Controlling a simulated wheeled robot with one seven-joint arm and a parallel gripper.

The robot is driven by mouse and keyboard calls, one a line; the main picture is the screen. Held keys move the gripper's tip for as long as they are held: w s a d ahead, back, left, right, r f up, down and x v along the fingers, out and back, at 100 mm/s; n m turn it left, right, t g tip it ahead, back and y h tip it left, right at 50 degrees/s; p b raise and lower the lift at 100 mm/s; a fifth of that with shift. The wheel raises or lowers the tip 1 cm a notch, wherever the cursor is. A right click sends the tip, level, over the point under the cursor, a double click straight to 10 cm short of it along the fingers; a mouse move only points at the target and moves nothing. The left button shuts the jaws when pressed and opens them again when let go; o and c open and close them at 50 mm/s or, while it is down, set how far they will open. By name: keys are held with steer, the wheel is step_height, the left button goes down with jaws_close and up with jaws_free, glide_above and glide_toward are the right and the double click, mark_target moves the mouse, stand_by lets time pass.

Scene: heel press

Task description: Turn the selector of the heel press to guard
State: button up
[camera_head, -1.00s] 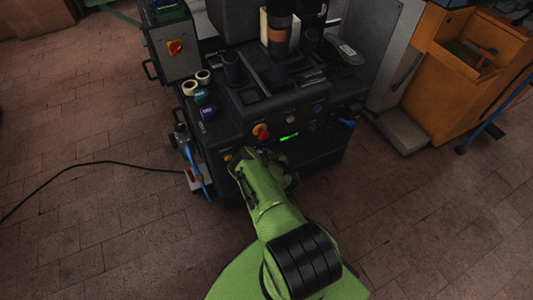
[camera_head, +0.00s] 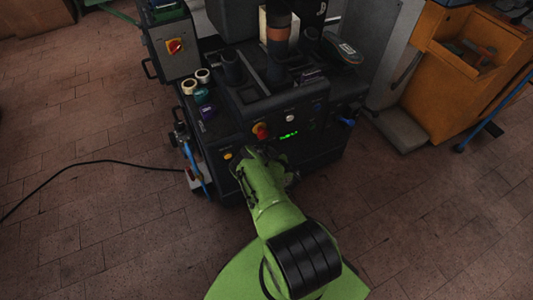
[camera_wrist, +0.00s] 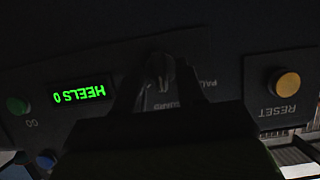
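The heel press (camera_head: 265,95) is a dark machine with a control panel on its front. In the wrist view the panel appears upside down. The selector (camera_wrist: 161,72) is a small dark knob with a paler grip. Partly hidden lettering beside it appears to include "GUARD" (camera_wrist: 190,103). My gripper (camera_wrist: 158,88) has its dark fingers on either side of the knob, apparently apart from it. The picture is too dark to tell whether they touch it. In the head view my gripper (camera_head: 252,156) is at the panel's lower front, and my arm hides the selector.
A green display (camera_wrist: 79,94) reads "HEELS 0". A yellow RESET button (camera_wrist: 285,84), a green GO button (camera_wrist: 18,105) and a blue button (camera_wrist: 45,159) are nearby. A red knob (camera_head: 260,130) sits above my gripper. An orange cabinet (camera_head: 460,60) stands right; the floor left is mostly clear.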

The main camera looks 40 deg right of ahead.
steer(key=p+v, duration=0.6)
steer(key=v, duration=0.9)
steer(key=shift+s+r, duration=0.2)
steer(key=shift+s, duration=0.15)
steer(key=shift+a, duration=0.1)
